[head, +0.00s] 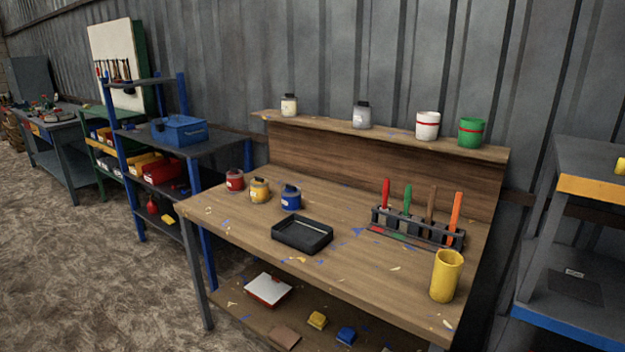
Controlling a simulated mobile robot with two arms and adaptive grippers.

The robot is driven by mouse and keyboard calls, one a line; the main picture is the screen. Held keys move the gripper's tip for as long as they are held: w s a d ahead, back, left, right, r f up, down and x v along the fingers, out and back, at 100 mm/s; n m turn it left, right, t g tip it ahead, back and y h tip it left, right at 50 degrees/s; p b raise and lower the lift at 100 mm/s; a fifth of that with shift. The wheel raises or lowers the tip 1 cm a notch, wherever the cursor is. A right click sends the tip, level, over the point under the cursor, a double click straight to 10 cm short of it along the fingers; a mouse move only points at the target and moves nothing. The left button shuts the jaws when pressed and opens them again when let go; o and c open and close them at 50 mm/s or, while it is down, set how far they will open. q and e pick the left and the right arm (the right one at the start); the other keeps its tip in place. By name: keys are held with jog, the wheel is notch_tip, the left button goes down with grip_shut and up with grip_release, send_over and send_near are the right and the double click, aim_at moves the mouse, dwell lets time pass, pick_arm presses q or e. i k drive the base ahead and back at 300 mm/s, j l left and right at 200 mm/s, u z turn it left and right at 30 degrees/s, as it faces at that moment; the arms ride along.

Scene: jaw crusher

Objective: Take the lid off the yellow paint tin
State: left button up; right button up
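The yellow paint tin (260,191) stands upright on the wooden workbench (345,265), at its left back part. A dark lid (258,182) sits on top of the tin. A red tin (235,181) stands just left of it and a blue tin (291,198) just right, both with dark tops. Neither of my grippers shows in the head view.
A black tray (302,235) lies in front of the tins. A rack (418,228) with coloured-handled tools and a yellow cylinder (446,276) stand at right. Several containers, including a green one (472,132), line the back shelf (385,130). Floor at left is clear.

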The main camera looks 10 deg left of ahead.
aim_at(258, 181)
jog(key=i+j+z, duration=0.3)
jog(key=j+z, duration=0.35)
jog(key=i+j+z, duration=0.15)
jog(key=j+z, duration=0.15)
jog(key=j, duration=0.2)
jog(key=j+z, duration=0.3)
jog(key=j, duration=0.15)
jog(key=i, duration=0.05)
